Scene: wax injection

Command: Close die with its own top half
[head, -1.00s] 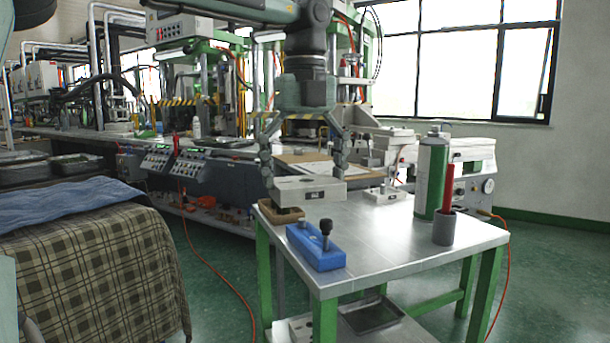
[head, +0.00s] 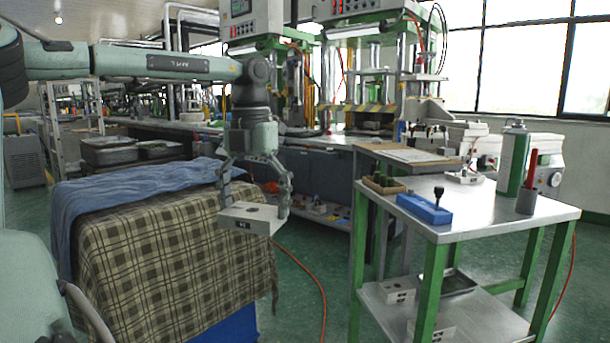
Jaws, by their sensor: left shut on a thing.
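My left gripper (head: 253,200) is shut on a pale grey die half (head: 250,218), a flat block with a dark round hole on top and a dark label on its front. It is held level in the air, in front of the plaid-covered stack, apart from any surface. Another pale die block (head: 463,176) lies at the back of the steel-topped table. Similar marked blocks sit on that table's lower shelf, one at its left (head: 396,291) and one at its front (head: 432,329). I cannot tell which one matches the held half. My right gripper is out of view.
The green-legged table (head: 480,213) carries a blue tool block (head: 424,208), a brown box (head: 383,184), a spray can (head: 513,160) and a grey cup (head: 526,198) with a red stick. A plaid cloth (head: 170,245) covers the stack at left. An orange hose (head: 318,285) crosses the floor.

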